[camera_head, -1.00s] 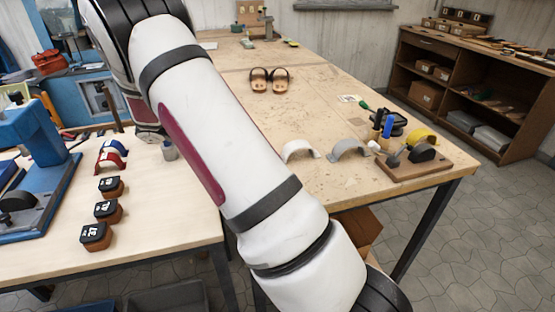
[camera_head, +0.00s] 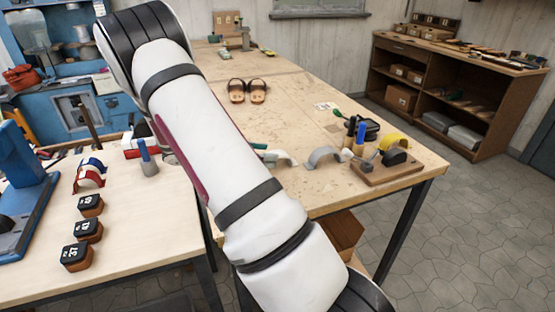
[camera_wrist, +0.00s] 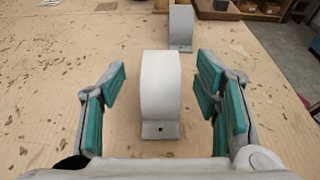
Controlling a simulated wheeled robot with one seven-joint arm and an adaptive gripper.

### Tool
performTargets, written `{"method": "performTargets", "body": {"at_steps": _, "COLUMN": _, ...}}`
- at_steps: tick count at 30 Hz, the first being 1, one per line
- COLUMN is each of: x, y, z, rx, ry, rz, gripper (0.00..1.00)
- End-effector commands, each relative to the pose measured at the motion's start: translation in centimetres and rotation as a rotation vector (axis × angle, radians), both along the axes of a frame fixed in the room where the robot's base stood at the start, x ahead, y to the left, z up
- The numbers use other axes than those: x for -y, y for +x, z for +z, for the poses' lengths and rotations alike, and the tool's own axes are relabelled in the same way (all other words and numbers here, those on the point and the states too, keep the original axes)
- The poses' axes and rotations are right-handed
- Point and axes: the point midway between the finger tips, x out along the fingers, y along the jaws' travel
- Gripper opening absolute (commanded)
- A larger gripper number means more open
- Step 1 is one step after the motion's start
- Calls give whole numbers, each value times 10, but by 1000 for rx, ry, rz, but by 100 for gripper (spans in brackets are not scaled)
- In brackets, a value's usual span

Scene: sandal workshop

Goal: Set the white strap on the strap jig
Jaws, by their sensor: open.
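The white strap (camera_wrist: 160,92) stands as an arch on the wooden workbench, with a small hole in its near foot. It also shows in the head view (camera_head: 285,158), partly hidden by my arm. My gripper (camera_wrist: 162,80) is open, its green-padded fingers on either side of the strap, with a visible gap on each side. In the head view my arm hides most of the gripper. The strap jig (camera_head: 388,171), a wooden base with grey and black rounded parts, sits near the bench's right corner, with nothing white on it.
A grey strap (camera_head: 325,155) stands between the white strap and the jig; it also shows ahead in the wrist view (camera_wrist: 181,27). A yellow strap (camera_head: 396,141) and blue-handled tools (camera_head: 361,131) are behind the jig. Sandals (camera_head: 247,91) lie farther back. The bench's middle is mostly clear.

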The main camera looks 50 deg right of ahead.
Motion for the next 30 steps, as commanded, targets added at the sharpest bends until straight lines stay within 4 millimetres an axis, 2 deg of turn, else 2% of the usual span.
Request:
{"method": "performTargets", "body": {"at_steps": 1, "x": 6, "y": -7, "z": 0, "rx": -2, "ry": 0, "rz": -4, "gripper": 57}}
{"method": "performTargets", "body": {"at_steps": 5, "x": 19, "y": -14, "z": -6, "rx": 0, "ry": 0, "rz": -2, "gripper": 57}}
{"method": "performTargets", "body": {"at_steps": 12, "x": 22, "y": -14, "z": -8, "rx": 1, "ry": 0, "rz": 0, "gripper": 57}}
{"method": "performTargets", "body": {"at_steps": 13, "x": 22, "y": -14, "z": -8, "rx": 1, "ry": 0, "rz": 0, "gripper": 52}}
{"method": "performTargets", "body": {"at_steps": 18, "x": 22, "y": -14, "z": -8, "rx": 1, "ry": 0, "rz": 0, "gripper": 17}}
{"method": "performTargets", "body": {"at_steps": 30, "x": 22, "y": -14, "z": -5, "rx": 2, "ry": -1, "rz": -1, "gripper": 14}}
